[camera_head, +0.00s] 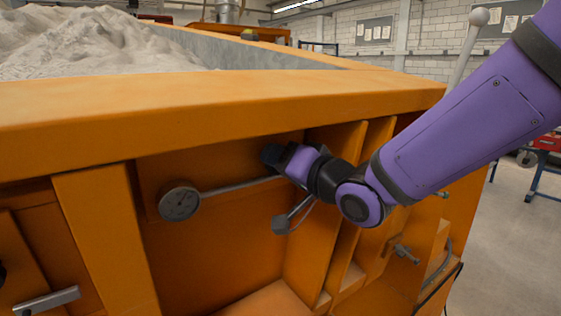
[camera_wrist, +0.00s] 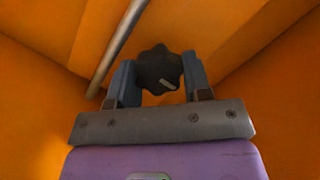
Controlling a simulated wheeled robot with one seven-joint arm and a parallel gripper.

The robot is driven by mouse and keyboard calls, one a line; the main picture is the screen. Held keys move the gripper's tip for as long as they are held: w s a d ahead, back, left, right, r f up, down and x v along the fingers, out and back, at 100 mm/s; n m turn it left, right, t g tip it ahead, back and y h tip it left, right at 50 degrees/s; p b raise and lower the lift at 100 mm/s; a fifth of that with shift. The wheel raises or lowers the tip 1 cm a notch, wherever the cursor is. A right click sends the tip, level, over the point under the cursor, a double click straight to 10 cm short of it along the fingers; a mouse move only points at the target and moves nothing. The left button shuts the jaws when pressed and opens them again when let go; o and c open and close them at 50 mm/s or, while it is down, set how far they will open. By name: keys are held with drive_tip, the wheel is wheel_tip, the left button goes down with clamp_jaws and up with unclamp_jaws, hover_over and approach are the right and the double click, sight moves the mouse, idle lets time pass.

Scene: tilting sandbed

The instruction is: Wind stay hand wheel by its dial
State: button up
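The hand wheel (camera_wrist: 160,68) is a dark lobed knob with a small light mark, seen in the wrist view between my two fingers. My gripper (camera_wrist: 160,78) has a blue-grey finger against each side of it, with no clear gap showing. In the head view my gripper (camera_head: 272,155) is up against the orange side of the bed, and the wheel cannot be made out there. The round grey dial (camera_head: 180,202) is to the left, in full view and facing outward. Its needle is too small to read. A thin rod (camera_head: 235,187) runs from the dial toward my gripper.
The orange sandbed rim (camera_head: 220,105) overhangs the work spot, with sand (camera_head: 90,45) above. Upright ribs (camera_head: 345,200) stand close on the right. A short bar with a grey block end (camera_head: 281,225) sticks out just below my gripper. Open floor lies at far right.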

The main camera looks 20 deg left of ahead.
drive_tip(key=shift+n, duration=0.4)
drive_tip(key=n, duration=0.2)
drive_tip(key=n+t+h, duration=0.1)
drive_tip(key=shift+s+a+n+h, duration=0.1)
drive_tip(key=shift+s+n+h, duration=0.05)
drive_tip(key=shift+n+h, duration=0.2)
drive_tip(key=n, duration=0.2)
drive_tip(key=n+t+h, duration=0.1)
drive_tip(key=n, duration=0.1)
drive_tip(key=shift+s+a+t, duration=0.1)
drive_tip(key=shift+t, duration=0.2)
drive_tip(key=n, duration=0.2)
drive_tip(key=n+t+h, duration=0.1)
drive_tip(key=n, duration=0.1)
drive_tip(key=shift+s+a+f+t, duration=0.1)
drive_tip(key=shift+s+t, duration=0.05)
drive_tip(key=shift+t, duration=0.15)
drive_tip(key=n, duration=0.2)
drive_tip(key=n+t, duration=0.1)
drive_tip(key=n, duration=0.1)
drive_tip(key=shift+f+t, duration=0.1)
drive_tip(key=shift+t, duration=0.2)
drive_tip(key=shift+n, duration=0.35)
drive_tip(key=o, duration=0.7)
drive_tip(key=shift+c, duration=0.2)
